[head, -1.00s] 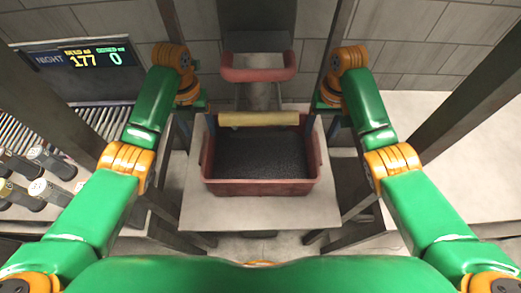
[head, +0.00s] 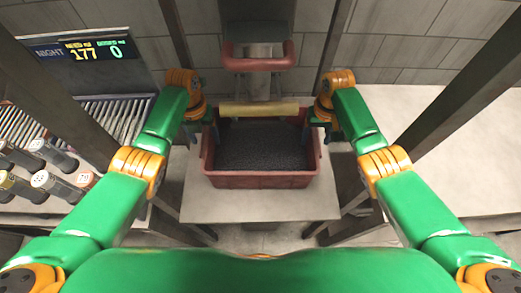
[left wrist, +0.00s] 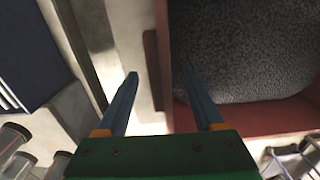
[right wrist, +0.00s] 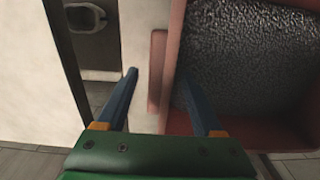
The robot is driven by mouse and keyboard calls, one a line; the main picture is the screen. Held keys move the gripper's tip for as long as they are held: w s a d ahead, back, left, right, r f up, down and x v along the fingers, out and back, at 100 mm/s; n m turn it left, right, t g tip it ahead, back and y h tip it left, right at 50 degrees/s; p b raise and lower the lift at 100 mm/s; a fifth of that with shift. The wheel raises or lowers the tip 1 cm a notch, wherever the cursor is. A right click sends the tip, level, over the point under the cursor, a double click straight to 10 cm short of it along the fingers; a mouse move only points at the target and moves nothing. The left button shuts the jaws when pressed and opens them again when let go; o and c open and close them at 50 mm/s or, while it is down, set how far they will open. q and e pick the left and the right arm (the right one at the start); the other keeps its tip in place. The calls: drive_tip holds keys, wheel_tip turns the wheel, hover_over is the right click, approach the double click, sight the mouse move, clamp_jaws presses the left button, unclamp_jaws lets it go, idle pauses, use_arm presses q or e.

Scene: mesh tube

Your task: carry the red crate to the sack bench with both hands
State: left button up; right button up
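The red crate (head: 262,180), filled with dark grainy material (head: 262,147), stands on a pale table in the middle of the head view. My left gripper (head: 213,130) is at its left wall and my right gripper (head: 310,130) at its right wall. In the left wrist view the left gripper (left wrist: 158,75) is open, one finger outside the crate and the other over its inside, with a red side handle (left wrist: 151,72) between. The right gripper (right wrist: 157,74) is open likewise around the other handle (right wrist: 158,70). Whether the fingers touch is unclear. I cannot tell which surface is the sack bench.
The pale table (head: 260,208) has dark posts at both sides. A red-rimmed spout (head: 258,63) and yellow roller (head: 259,108) are behind the crate. A roller conveyor (head: 110,115), display (head: 88,50) and several canisters (head: 45,180) are left. A bare pale surface (head: 440,130) lies right.

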use_arm(q)
clamp_jaws()
use_arm(e)
clamp_jaws()
use_arm(q)
drive_tip(key=shift+w+r, duration=0.1)
use_arm(e)
drive_tip(key=shift+w+r, duration=0.1)
idle(0.8)
